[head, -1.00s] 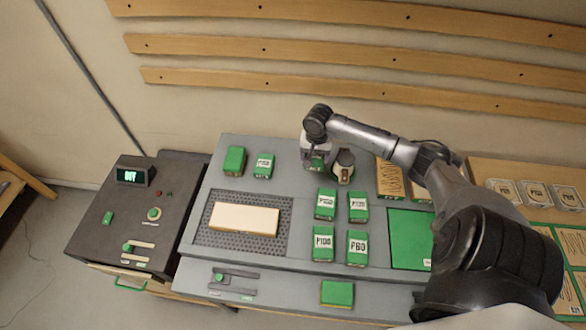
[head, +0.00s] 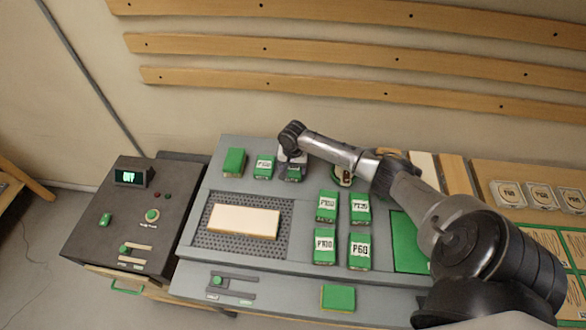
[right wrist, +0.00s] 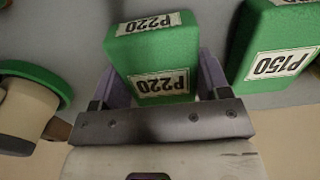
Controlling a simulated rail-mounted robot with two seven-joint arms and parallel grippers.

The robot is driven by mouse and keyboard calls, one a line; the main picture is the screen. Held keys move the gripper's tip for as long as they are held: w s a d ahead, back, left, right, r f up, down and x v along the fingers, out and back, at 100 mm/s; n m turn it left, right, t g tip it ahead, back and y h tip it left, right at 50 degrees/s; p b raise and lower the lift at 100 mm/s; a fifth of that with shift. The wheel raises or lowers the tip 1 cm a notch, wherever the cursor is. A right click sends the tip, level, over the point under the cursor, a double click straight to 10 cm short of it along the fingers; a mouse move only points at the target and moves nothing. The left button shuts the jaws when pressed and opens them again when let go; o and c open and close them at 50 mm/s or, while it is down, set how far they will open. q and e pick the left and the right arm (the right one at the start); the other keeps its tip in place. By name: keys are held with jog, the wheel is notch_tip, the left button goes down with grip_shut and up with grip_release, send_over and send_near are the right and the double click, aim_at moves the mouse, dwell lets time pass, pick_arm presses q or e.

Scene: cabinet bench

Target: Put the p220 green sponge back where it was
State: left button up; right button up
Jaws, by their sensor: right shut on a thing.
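The P220 green sponge (right wrist: 155,62) is a green block with white labels, seen between the two fingers of my right gripper (right wrist: 157,85) in the right wrist view. The gripper is shut on it. In the head view my right gripper (head: 291,170) is at the back of the grey bench, just right of the labelled green block at the back. The sponge shows only as a small green patch under the gripper there. I cannot tell whether it touches the bench. My left gripper is not in view.
A P150 green block (right wrist: 275,50) stands close beside the held sponge. A round green-topped item (right wrist: 28,100) is on the other side. Several labelled green blocks, including P60 (head: 359,251), stand in front. A pale wooden block (head: 243,222) lies on the perforated mat (head: 212,243).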

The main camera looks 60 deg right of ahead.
jog(key=shift+f, duration=0.25)
jog(key=shift+f, duration=0.1)
jog(key=o, duration=0.8)
jog(key=shift+r+p, duration=0.9)
jog(key=shift+r, duration=5.2)
